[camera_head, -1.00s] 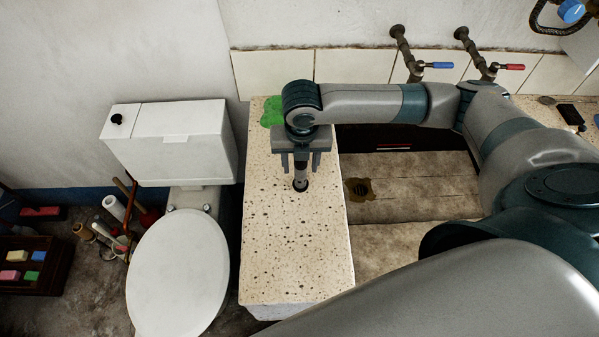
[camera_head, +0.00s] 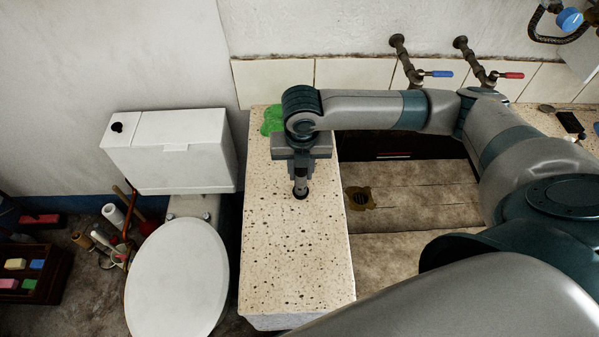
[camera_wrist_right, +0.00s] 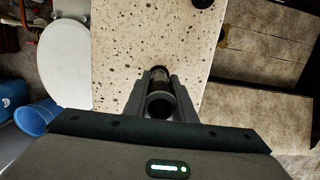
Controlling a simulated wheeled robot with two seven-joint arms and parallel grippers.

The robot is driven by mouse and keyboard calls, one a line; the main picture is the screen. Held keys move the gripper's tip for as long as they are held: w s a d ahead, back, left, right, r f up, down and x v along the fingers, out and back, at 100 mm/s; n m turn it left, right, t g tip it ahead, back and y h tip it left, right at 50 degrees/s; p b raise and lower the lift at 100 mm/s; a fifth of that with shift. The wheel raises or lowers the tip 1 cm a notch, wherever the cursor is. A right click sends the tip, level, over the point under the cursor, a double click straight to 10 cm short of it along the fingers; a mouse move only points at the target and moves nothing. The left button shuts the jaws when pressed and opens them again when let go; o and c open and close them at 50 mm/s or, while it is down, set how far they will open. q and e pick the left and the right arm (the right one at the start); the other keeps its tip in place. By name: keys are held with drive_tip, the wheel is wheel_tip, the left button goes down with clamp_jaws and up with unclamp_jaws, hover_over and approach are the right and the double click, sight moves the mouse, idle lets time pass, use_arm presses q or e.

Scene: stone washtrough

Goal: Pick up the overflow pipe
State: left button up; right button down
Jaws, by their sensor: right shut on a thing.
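The overflow pipe (camera_head: 300,188) is a short, dark grey tube standing upright on the speckled stone ledge (camera_head: 290,255). My right gripper (camera_head: 301,172) points down from above and is shut on its upper part. The right wrist view also shows the pipe (camera_wrist_right: 160,104), its open round end between the two fingers. Its lower end seems to touch the ledge; I see no clear gap. My left gripper is not in view.
A green cloth-like thing (camera_head: 271,119) lies behind the gripper on the ledge. The trough with a brass drain (camera_head: 360,197) is to the right, below two taps (camera_head: 435,74). A white toilet (camera_head: 178,275) stands left. The ledge's front is clear.

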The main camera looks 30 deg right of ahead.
drive_tip(key=d+r+b, duration=0.4)
drive_tip(key=d+r, duration=0.6)
drive_tip(key=d, duration=0.1)
drive_tip(key=shift+w+d+r, duration=0.15)
drive_tip(key=shift+w+d, duration=0.15)
drive_tip(key=shift+d, duration=0.05)
drive_tip(key=shift+a, duration=0.1)
